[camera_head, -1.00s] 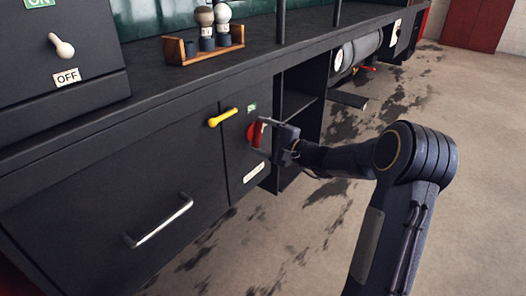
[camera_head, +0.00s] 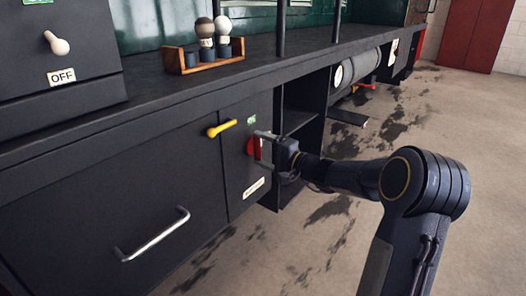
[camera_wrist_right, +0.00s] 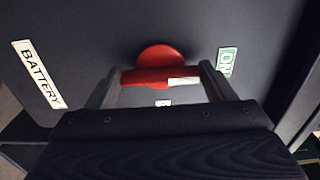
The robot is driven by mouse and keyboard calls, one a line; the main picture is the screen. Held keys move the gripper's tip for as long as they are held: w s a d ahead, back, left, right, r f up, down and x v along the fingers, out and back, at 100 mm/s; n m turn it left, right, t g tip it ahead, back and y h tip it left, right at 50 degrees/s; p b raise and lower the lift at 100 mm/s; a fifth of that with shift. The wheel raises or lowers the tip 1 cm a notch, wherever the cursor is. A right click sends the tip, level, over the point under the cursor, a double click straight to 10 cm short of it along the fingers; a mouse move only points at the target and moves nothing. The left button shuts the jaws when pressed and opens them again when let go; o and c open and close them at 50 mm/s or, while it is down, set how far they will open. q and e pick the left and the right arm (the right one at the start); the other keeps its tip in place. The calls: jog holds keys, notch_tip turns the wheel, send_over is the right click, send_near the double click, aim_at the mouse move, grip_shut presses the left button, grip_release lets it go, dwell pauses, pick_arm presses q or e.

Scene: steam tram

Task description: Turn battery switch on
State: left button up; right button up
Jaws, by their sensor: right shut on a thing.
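The battery switch is a red rotary handle (camera_head: 254,147) on a dark cabinet panel, below a green label. It also shows in the right wrist view (camera_wrist_right: 158,62), with a round red base and a red bar carrying a white mark. A white BATTERY label (camera_wrist_right: 39,75) is at left and a green ON label (camera_wrist_right: 227,62) at right. My right gripper (camera_head: 262,144) is shut on the red handle, with one finger at each end of the bar in the wrist view (camera_wrist_right: 160,82). A small white label below the bar is partly hidden. My left gripper is not in view.
A yellow lever (camera_head: 221,128) sits just left of the switch. A drawer handle (camera_head: 152,236) is at lower left. A white knob (camera_head: 57,43) with an OFF label stands above the counter. A wooden rack (camera_head: 203,58) is on the counter. Floor at right is open.

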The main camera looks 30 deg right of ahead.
jog(key=o, duration=1)
jog(key=p+v, duration=0.2)
jog(key=v, duration=0.6)
jog(key=shift+a, duration=0.1)
